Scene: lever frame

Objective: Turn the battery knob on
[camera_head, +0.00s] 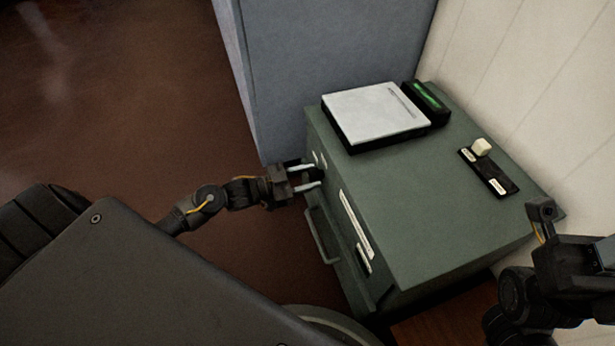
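A green metal cabinet (440,200) stands in the middle of the view. On its top right is a black plate (490,176) with white labels and a cream knob (482,147). Small pale round parts (320,160) show on the cabinet's left face, near its upper corner. I cannot read any label, so I cannot tell which part is the battery knob. My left gripper (315,176) is beside that left face, its two pale fingers apart with nothing visible between them. My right gripper (543,222) is at the cabinet's right end; its fingers are mostly hidden.
A white-topped box (376,113) and a black unit with a green display (427,98) sit on the cabinet. A handle (320,240) sticks out of its left face. A blue-grey cabinet (325,60) stands behind, and a pale wall (540,70) at right. Brown floor lies left.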

